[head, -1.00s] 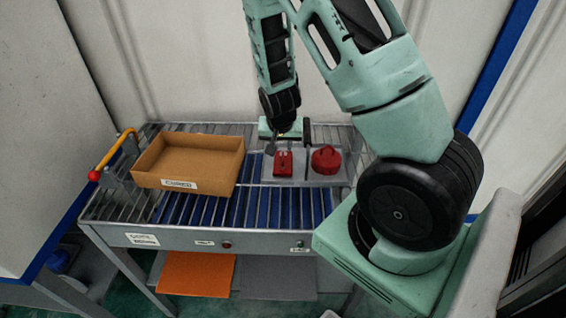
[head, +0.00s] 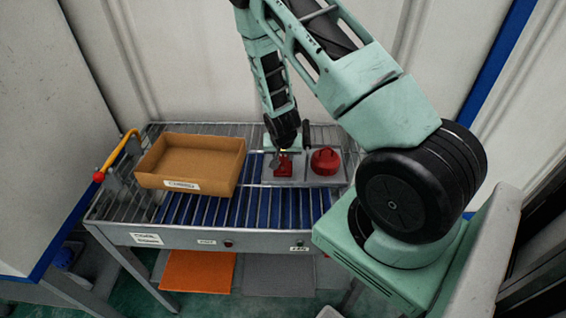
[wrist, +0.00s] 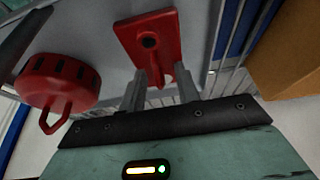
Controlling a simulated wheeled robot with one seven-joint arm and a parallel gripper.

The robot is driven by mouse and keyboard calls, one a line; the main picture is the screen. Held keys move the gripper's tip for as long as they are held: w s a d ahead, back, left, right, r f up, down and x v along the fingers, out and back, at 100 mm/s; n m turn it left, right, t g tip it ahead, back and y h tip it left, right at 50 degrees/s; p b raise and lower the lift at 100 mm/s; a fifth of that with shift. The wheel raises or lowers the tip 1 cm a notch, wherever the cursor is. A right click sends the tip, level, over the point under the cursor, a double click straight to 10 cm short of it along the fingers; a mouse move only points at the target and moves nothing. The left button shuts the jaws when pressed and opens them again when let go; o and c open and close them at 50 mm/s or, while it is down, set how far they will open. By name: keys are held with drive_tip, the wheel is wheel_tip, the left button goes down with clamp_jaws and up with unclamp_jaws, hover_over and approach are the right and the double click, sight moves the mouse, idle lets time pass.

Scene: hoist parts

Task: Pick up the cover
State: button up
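Two red parts lie on a grey tray (head: 304,178), and I cannot tell for sure which one is the cover. One is a rectangular plate-like part (head: 284,170) with a dark round hole and a narrow raised piece, also in the wrist view (wrist: 150,36). The other is round (head: 325,163) with slots around its side and a loop handle, at the left in the wrist view (wrist: 58,82). My gripper (head: 288,151) is over the rectangular part. In the wrist view its fingers (wrist: 160,88) stand apart, with the narrow raised piece seen between them. They hold nothing.
An open brown box (head: 208,180) with a label stands left of the tray on the roller table (head: 205,236). A yellow handle with a red knob (head: 99,176) is at the table's left end. The rollers in front of the tray are clear.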

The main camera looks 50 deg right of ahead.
clamp_jaws()
drive_tip(key=shift+r, duration=0.1)
